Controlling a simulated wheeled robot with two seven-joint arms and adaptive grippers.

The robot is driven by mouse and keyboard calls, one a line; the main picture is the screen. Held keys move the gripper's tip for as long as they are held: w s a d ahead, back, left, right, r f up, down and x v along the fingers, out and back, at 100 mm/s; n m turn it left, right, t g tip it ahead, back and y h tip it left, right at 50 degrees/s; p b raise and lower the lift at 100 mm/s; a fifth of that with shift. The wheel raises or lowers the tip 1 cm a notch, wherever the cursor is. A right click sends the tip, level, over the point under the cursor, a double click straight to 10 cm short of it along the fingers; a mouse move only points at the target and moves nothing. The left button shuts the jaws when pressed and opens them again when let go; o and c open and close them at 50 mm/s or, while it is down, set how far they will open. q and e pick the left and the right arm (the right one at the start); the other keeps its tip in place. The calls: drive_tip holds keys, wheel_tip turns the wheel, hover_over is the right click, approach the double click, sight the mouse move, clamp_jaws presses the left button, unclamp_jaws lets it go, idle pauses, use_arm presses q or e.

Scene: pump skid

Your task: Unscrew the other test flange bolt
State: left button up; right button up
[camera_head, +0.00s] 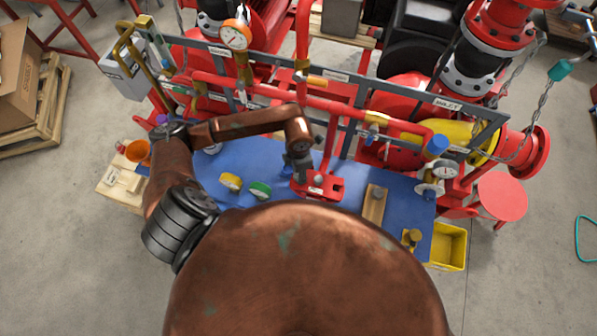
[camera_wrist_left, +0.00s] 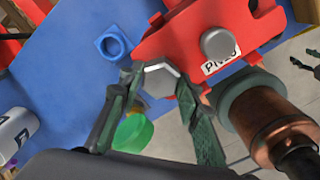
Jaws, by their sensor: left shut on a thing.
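The red test flange (camera_head: 322,188) stands on the blue mat in the middle of the head view. In the left wrist view the red block (camera_wrist_left: 200,22) carries a white label and a round grey stud or bolt head (camera_wrist_left: 218,43). A hexagonal grey bolt head (camera_wrist_left: 160,80) sits at its edge, between the fingers of my left gripper (camera_wrist_left: 158,90). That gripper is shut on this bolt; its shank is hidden. In the head view my left gripper (camera_head: 298,165) points down at the flange.
A blue hexagonal ring (camera_wrist_left: 113,43) lies on the mat beside the flange. Yellow (camera_head: 230,182) and green (camera_head: 260,190) round parts lie to the left, a wooden block (camera_head: 375,205) to the right. Red pipework (camera_head: 335,110) rises behind; a yellow bin (camera_head: 447,247) stands front right.

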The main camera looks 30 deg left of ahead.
use_arm(q)
drive_tip(key=shift+n, duration=0.3)
drive_tip(key=o, duration=1.3)
drive_tip(key=shift+r, duration=6)
